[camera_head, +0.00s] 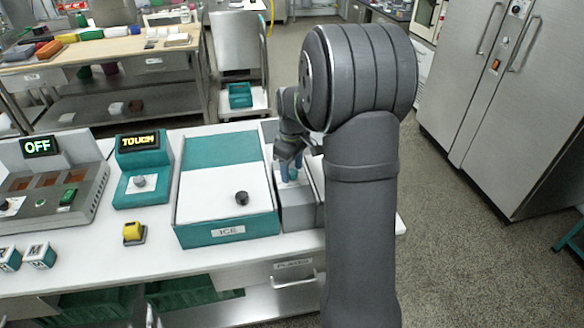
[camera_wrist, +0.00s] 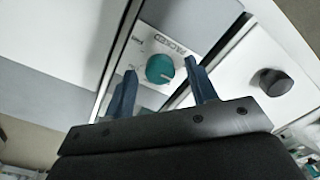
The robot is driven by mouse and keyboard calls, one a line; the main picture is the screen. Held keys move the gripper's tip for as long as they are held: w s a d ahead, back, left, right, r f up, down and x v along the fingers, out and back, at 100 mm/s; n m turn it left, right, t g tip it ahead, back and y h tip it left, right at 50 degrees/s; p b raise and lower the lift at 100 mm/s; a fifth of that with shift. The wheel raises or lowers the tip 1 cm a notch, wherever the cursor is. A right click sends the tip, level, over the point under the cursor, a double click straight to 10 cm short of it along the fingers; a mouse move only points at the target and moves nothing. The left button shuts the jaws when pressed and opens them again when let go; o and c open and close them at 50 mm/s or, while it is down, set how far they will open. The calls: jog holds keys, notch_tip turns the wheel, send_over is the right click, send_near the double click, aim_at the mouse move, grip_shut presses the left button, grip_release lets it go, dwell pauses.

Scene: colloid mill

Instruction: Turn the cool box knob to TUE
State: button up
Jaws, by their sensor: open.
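The cool box appears to be the narrow grey box (camera_head: 298,217) to the right of the ICE box, partly hidden behind my arm. A round teal knob (camera_wrist: 159,69) sits on its pale panel (camera_wrist: 150,42) in the wrist view. A light pointer mark shows on its right side, toward the lower right. Lettering beside it is rotated and too small to read surely. My gripper (camera_wrist: 161,68) is open, with one blue finger on each side of the knob in the picture. Contact cannot be told. In the head view, my gripper (camera_head: 291,168) is over the grey box and hides the knob.
The teal-and-white ICE box (camera_head: 228,232) with a black knob (camera_head: 242,198) stands close to the left. Further left are a TOUCH unit (camera_head: 142,180), a yellow button (camera_head: 133,232) and a grey OFF panel (camera_head: 50,190). The table (camera_head: 150,262) has bare room in front.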

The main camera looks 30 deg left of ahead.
jog(key=shift+f, duration=0.1)
jog(key=c, duration=1)
jog(key=shift+o, duration=0.2)
jog(key=shift+m, duration=0.3)
jog(key=m, duration=0.4)
jog(key=shift+m, duration=2)
jog(key=o, duration=1)
jog(key=shift+c, duration=0.2)
